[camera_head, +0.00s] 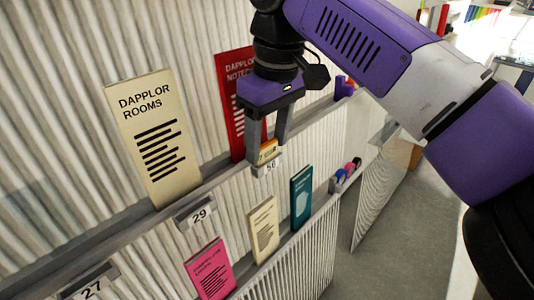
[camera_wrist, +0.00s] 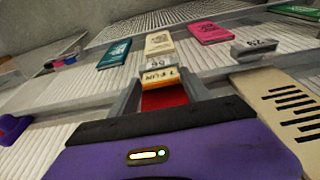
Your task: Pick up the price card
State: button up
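A pale price card marked 56 (camera_head: 269,163) sits on the front edge of the upper shelf ledge. It shows upside down in the wrist view (camera_wrist: 158,67). My gripper (camera_head: 268,152) points down just above and behind this card, with its fingers spread apart. A small orange-yellow card (camera_wrist: 160,77) with dark lettering shows between the fingertips in the wrist view; I cannot tell whether the fingers touch it. A red booklet (camera_head: 232,92) stands behind my gripper and is partly hidden by it. Other price cards read 29 (camera_head: 199,215) and 27 (camera_head: 91,289).
A cream "Dapplor Rooms" booklet (camera_head: 155,140) stands left on the upper ledge. Pink (camera_head: 210,270), cream (camera_head: 264,230) and teal (camera_head: 301,197) booklets stand on the lower ledge. Small coloured objects (camera_head: 345,175) sit at its right end. A ribbed wall rises behind; grey floor (camera_head: 385,250) is open at right.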

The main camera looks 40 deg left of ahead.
jog(key=c, duration=0.8)
jog(key=shift+r, duration=0.1)
jog(key=shift+c, duration=0.2)
